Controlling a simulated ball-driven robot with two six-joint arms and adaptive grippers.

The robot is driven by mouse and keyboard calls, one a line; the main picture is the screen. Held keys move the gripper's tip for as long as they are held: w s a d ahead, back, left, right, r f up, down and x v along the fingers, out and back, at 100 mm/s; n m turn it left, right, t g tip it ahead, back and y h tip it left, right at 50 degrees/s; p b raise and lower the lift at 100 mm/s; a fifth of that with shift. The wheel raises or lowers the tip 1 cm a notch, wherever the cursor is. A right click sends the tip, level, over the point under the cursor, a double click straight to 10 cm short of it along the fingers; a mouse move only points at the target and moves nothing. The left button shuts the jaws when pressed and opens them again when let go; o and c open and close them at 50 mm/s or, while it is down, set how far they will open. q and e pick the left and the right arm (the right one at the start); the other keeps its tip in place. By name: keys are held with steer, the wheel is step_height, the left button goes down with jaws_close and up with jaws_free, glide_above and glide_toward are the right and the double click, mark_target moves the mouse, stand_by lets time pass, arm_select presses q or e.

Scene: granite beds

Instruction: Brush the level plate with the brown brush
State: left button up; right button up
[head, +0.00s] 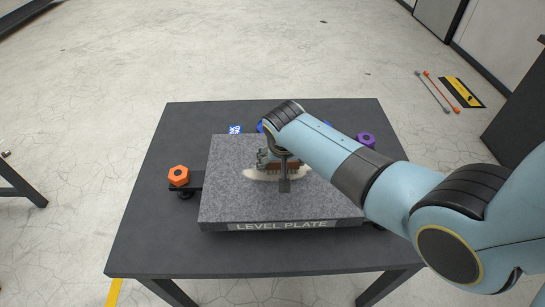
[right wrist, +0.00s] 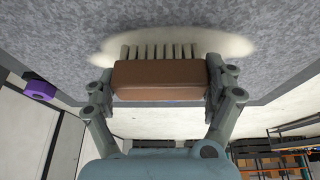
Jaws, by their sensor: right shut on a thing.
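The level plate (head: 235,200) is a speckled grey granite slab on a dark table, with its name on the front edge. A pale patch (head: 255,174) lies on the middle of its top; it also shows in the right wrist view (right wrist: 225,46). My right gripper (right wrist: 160,80) is shut on the brown brush (right wrist: 157,82), with a finger at each end of the brown block. The cream bristles (right wrist: 160,52) face the plate over the pale patch; I cannot tell if they touch. In the head view my right wrist partly hides the brush (head: 293,164). My left gripper is not in view.
An orange hex knob (head: 178,176) stands left of the plate and a purple one (head: 366,139) at its back right. The dark table (head: 150,235) has free room at front left. My right arm covers the right side.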

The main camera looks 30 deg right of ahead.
steer(key=shift+s+d+r, duration=0.1)
steer(key=shift+s+d, duration=0.2)
steer(key=shift+d, duration=0.25)
steer(key=shift+w+a+f+b, duration=0.1)
steer(key=shift+w+a+b, duration=0.1)
steer(key=shift+w+a, duration=0.35)
steer(key=shift+w+a+f+b, duration=0.1)
steer(key=shift+w+a+b, duration=0.15)
steer(key=shift+a, duration=0.65)
steer(key=shift+w+a+f+b, duration=0.1)
steer(key=shift+w+a+b, duration=0.1)
steer(key=shift+w+a, duration=0.35)
steer(key=shift+s+d+r+p, duration=0.1)
steer(key=shift+s+d+p, duration=0.05)
steer(key=shift+s+p, duration=0.2)
steer(key=shift+s+d+p, duration=0.55)
steer(key=shift+d, duration=0.4)
steer(key=shift+s+d+p, duration=0.5)
steer(key=shift+s+d, duration=0.05)
steer(key=shift+d, duration=0.35)
steer(key=shift+w+a+r+b, duration=0.1)
steer(key=shift+w+a+b, duration=0.15)
steer(key=shift+w+a, duration=0.35)
steer(key=shift+w+a+f+b, duration=0.1)
steer(key=shift+w+a+b, duration=0.2)
steer(key=shift+a, duration=0.55)
steer(key=shift+w+a+r+b, duration=0.15)
steer(key=shift+w+a, duration=0.35)
steer(key=shift+a, duration=0.25)
steer(key=shift+r, duration=0.1)
